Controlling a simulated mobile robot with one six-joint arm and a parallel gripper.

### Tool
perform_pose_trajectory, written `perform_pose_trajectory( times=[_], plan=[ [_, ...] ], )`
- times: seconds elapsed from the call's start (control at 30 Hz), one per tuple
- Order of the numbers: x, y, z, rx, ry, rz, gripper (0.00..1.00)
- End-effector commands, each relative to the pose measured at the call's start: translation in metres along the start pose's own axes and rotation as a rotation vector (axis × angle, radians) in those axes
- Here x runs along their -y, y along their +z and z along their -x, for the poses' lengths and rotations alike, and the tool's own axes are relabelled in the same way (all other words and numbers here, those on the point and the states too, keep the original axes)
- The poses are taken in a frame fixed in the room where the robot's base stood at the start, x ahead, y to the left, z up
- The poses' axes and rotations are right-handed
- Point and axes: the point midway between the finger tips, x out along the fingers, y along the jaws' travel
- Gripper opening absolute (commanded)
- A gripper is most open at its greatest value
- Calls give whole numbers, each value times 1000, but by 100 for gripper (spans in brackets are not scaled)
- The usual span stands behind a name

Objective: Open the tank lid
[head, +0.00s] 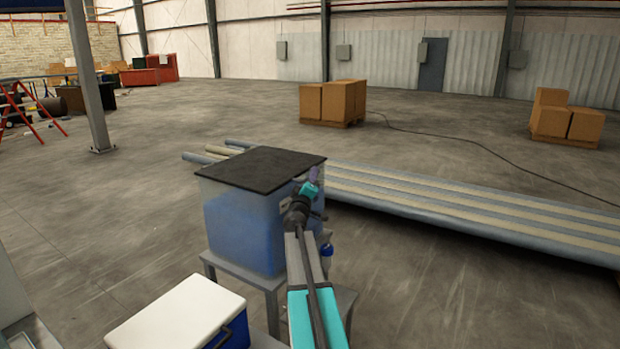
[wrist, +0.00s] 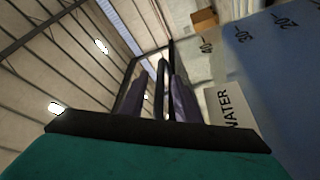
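The tank (head: 240,220) is a translucent box with blue liquid in its lower part, standing on a grey stand. Its flat black lid (head: 262,168) lies level on top, closed. My gripper (head: 313,177) is at the tank's right side, close to the lid's right edge. In the wrist view, the two purple fingers of my gripper (wrist: 160,85) are apart, with a dark bar (wrist: 159,60) between them and gaps visible on both sides. The tank wall (wrist: 265,85) with a WATER label and scale marks is at the right there. Any finger contact is unclear.
A white-lidded blue cooler (head: 178,312) stands in front of the tank. A blue bottle (head: 327,250) is beside the stand. Long rails or pipes (head: 440,195) run behind and right of the tank. Cardboard boxes (head: 333,101) stand farther back.

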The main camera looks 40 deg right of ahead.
Motion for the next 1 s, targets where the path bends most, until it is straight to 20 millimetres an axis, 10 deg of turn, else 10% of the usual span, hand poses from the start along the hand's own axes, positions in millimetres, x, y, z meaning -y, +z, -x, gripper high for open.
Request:
perform_pose_trajectory(
  times=[0.37,0.53,1.0],
  plan=[
    [0,1,-2,1,0,0,28],
    [0,1,-2,1,0,0,0],
    [-5,0,-4,2,-2,8,0]
  ],
)
